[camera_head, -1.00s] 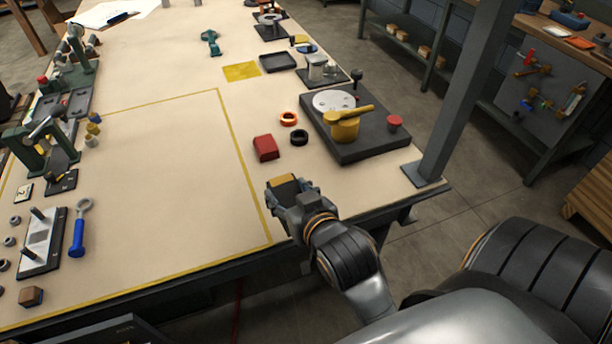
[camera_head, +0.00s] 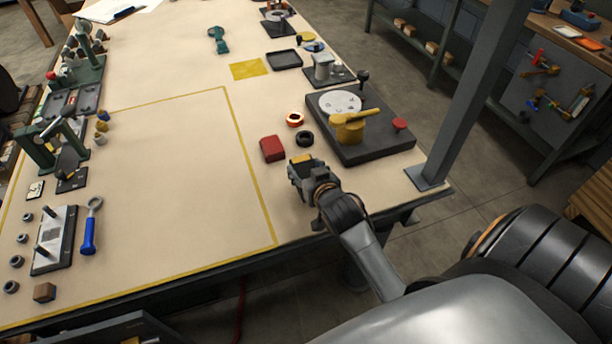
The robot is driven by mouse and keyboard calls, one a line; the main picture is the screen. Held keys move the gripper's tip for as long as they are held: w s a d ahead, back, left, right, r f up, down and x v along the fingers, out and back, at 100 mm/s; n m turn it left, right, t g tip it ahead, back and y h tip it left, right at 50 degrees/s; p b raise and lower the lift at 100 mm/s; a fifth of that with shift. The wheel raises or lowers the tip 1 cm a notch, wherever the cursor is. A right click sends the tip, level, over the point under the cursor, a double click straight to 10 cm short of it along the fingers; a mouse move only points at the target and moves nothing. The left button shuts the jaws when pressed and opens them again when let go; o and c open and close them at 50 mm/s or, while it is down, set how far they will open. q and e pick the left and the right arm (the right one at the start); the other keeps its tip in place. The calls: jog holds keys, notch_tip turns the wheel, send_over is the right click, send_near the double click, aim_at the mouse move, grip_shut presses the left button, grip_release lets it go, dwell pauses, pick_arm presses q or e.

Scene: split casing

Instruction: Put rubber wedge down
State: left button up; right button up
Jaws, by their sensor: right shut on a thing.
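My right gripper (camera_head: 304,171) is over the table's right front part, just in front of the red block and the black ring. It is shut on the rubber wedge (camera_head: 301,158), of which only a small yellow-tan top face shows between the fingers. The fingers hide the rest of the wedge, and I cannot tell whether its underside touches the table. My left gripper is not in view.
A dark plate (camera_head: 375,150) with a yellow-handled part stands to the right. The yellow-outlined area (camera_head: 180,190) is mostly clear.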

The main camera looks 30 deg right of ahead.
jog(key=shift+w+d+f, duration=0.15)
jog(key=shift+w, duration=0.05)
jog(key=shift+w+f, duration=0.15)
jog(key=shift+f, duration=1.6)
jog(key=shift+f, duration=0.2)
jog(key=o, duration=1.4)
jog(key=shift+o, duration=0.2)
